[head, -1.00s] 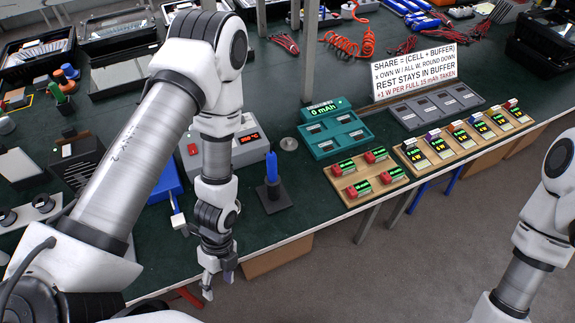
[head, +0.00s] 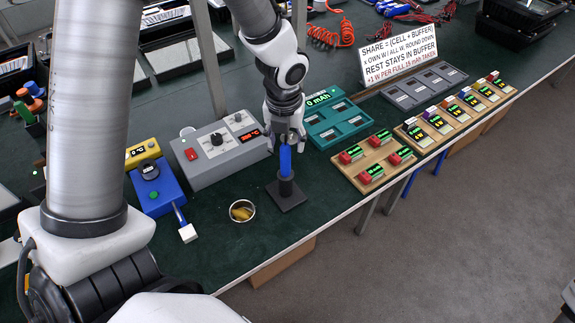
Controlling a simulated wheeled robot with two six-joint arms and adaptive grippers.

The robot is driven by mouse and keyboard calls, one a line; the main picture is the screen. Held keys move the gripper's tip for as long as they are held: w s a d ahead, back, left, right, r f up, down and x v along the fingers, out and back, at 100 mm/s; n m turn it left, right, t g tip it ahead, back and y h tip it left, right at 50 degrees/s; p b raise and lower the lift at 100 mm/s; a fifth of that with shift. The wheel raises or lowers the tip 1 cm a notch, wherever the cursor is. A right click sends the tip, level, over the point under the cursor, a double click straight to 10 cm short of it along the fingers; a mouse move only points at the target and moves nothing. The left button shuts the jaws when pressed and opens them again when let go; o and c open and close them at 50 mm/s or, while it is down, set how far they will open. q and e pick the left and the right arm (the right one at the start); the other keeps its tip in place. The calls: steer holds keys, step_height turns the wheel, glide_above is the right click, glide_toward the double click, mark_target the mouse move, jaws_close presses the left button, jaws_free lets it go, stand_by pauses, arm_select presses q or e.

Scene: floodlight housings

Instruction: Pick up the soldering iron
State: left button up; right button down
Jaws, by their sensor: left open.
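The soldering iron (head: 285,160) has a blue handle and stands upright in a dark holder with a square base (head: 287,195), near the table's front edge. My left gripper (head: 286,146) is directly above the iron, pointing down. Its fingers are open and at the top of the blue handle; I cannot tell whether they touch it. The grey soldering station (head: 225,150), with a red switch, a knob and a lit red display, stands just left of the iron. My right gripper is out of view.
A blue and yellow device (head: 155,180) and a round tin (head: 242,210) are to the left. A teal charger (head: 335,118), wooden trays (head: 352,168) with small modules and a white sign (head: 405,50) are to the right. The table edge is close in front.

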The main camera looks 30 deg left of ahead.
mark_target(286, 157)
arm_select(q)
step_height(286, 157, down, 6)
steer(key=shift+r+b, duration=0.1)
steer(key=shift+b, duration=0.65)
jaws_close()
steer(key=shift+r, duration=0.15)
